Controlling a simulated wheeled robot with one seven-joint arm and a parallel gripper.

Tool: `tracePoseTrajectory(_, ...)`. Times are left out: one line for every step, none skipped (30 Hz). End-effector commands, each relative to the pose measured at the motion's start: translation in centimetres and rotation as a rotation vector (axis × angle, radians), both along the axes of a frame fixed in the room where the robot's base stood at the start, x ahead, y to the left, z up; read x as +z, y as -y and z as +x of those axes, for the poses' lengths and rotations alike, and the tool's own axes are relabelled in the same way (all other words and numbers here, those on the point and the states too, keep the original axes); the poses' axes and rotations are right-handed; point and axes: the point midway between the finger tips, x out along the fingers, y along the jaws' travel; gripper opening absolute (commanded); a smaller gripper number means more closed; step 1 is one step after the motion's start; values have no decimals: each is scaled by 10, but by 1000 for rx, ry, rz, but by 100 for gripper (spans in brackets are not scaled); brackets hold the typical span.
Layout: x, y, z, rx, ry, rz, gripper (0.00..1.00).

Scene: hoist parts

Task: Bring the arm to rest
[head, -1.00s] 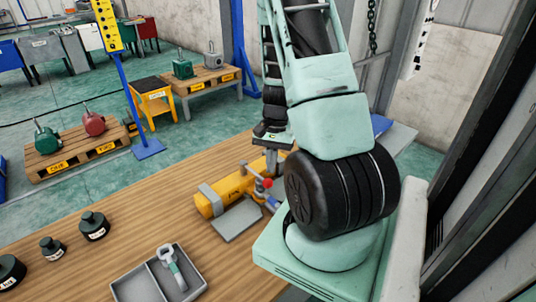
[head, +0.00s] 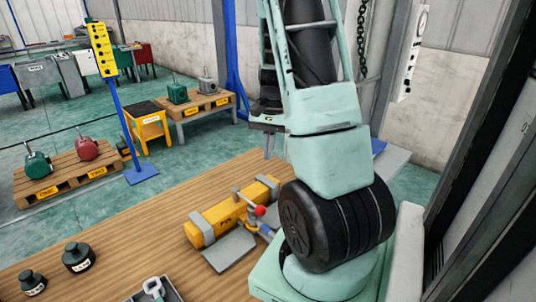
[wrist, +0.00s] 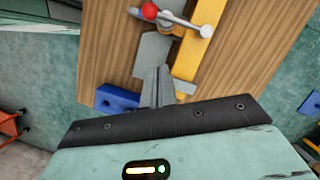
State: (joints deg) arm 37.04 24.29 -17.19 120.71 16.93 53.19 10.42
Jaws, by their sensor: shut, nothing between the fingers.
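My gripper (head: 269,146) is partly hidden behind my arm in the head view, raised above the far side of the wooden bench (head: 165,212). In the wrist view its two grey fingers (wrist: 158,88) are together with nothing between them. They appear over the bench, near a grey plate and a yellow bar. My pale green arm stands folded upright on the right of the head view.
A yellow bar (head: 222,218) lies on the bench beside a red-knobbed clamp (head: 260,211) and a grey plate (head: 229,251). Dark weights (head: 79,258) and a grey tray with a shackle (head: 155,288) are nearer. Pallets with motors (head: 75,172) stand beyond.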

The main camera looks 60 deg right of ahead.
Motion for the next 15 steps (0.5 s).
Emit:
tracePoseTrajectory(0,0,0,0,0,0,0)
tracePoseTrajectory(0,0,0,0,0,0,0)
tracePoseTrajectory(0,0,0,0,0,0,0)
tracePoseTrajectory(0,0,0,0,0,0,0)
tracePoseTrajectory(0,0,0,0,0,0,0)
tracePoseTrajectory(0,0,0,0,0,0,0)
tracePoseTrajectory(0,0,0,0,0,0,0)
tracePoseTrajectory(0,0,0,0,0,0,0)
tracePoseTrajectory(0,0,0,0,0,0,0)
tracePoseTrajectory(0,0,0,0,0,0,0)
tracePoseTrajectory(0,0,0,0,0,0,0)
tracePoseTrajectory(0,0,0,1,0,0,0)
tracePoseTrajectory(0,-1,1,5,0,0,0)
tracePoseTrajectory(0,-4,3,15,3,1,0)
tracePoseTrajectory(1,-10,7,36,8,1,0)
